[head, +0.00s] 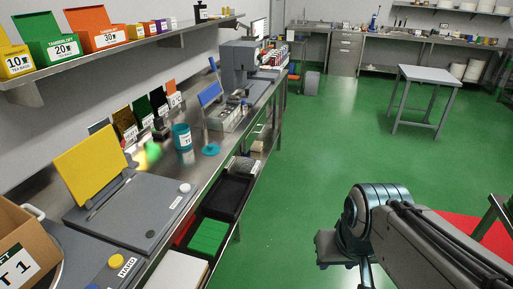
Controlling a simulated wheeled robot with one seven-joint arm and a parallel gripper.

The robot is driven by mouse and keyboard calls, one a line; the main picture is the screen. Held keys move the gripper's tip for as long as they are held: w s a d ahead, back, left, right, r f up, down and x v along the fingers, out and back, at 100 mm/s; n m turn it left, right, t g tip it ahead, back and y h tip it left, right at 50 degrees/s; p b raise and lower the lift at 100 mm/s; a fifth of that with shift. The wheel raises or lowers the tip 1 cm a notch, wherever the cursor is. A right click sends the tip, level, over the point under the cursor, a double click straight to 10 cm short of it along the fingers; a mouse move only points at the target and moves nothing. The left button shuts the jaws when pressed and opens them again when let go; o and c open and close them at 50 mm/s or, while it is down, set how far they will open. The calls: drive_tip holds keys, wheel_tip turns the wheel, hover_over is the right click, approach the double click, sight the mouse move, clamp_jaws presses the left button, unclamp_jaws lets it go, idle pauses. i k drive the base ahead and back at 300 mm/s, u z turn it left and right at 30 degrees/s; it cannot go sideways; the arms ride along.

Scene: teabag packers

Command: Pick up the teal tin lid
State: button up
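The teal tin lid (211,149) is a small flat disc lying on the steel counter, near its front edge. A teal tin (182,137) with a white label stands upright just left of it. My arm reaches in from the lower right, over the green floor and well away from the counter. The end of my arm, with my gripper (345,250), is partly in view at the bottom. Its fingertips cannot be made out, so I cannot tell if it is open or shut. The lid is apart from my gripper.
A blue-lidded tray (228,118) stands behind the lid. A grey board (132,212) with a yellow panel (88,163) lies nearer on the counter. Black and green crates (208,236) sit below. A shelf (130,47) with tea boxes overhangs the counter. Open green floor lies right.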

sight(211, 149)
drive_tip(key=z, duration=0.6)
drive_tip(key=i, duration=2.1)
drive_tip(key=u, duration=0.75)
drive_tip(key=i, duration=1.05)
drive_tip(key=u, duration=1.5)
drive_tip(key=i, duration=0.5)
drive_tip(key=u, duration=0.35)
